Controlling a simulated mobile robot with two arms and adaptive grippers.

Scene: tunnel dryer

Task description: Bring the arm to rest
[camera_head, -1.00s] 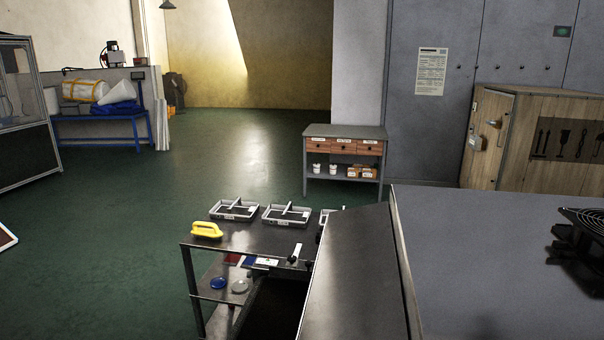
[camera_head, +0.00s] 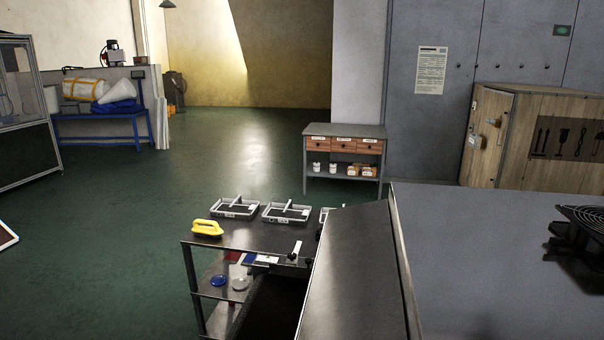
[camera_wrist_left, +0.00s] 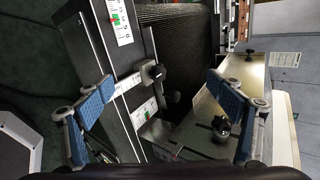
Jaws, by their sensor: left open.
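My left gripper (camera_wrist_left: 160,125) shows in the left wrist view with its two blue-padded fingers spread wide apart. Nothing is held between them. Beyond the fingers is a machine (camera_wrist_left: 105,60) with white label strips, a black knob (camera_wrist_left: 153,72) and a dark mesh belt (camera_wrist_left: 178,45). The fingers look apart from it, though the exact gap cannot be told. Neither arm nor gripper shows in the head view.
A large grey surface (camera_head: 480,250) fills the right front. A drawer bench (camera_head: 345,131) stands farther back. Green floor (camera_head: 120,220) is clear on the left.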

